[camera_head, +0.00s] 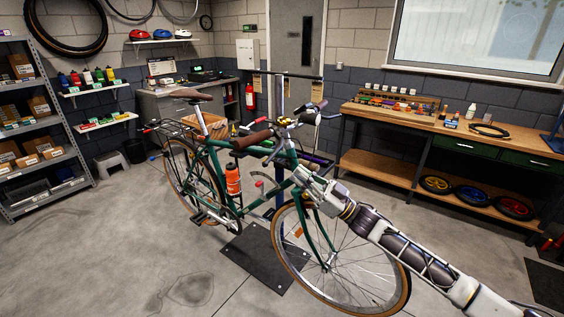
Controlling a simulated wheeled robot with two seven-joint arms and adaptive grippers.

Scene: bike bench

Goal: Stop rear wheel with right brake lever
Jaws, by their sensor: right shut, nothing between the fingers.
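The green bicycle (275,172) stands in the middle, its front wheel (385,290) toward the lower right. Its rear wheel (168,165) is at the left; one still picture does not show whether it turns. The near handlebar grip (250,140) is brown and is on the chain side. The right brake lever is small near this grip, and its outline is hard to make out. My right gripper (298,175) is shut and empty, below and to the right of the grip, in front of the frame's head area. I cannot see it touching the lever. My left gripper is out of view.
A dark floor plate (255,262) lies under the bicycle. A wooden workbench (500,137) with small items stands along the right wall. A metal shelf (75,165) stands at the left. The floor at the lower left is clear.

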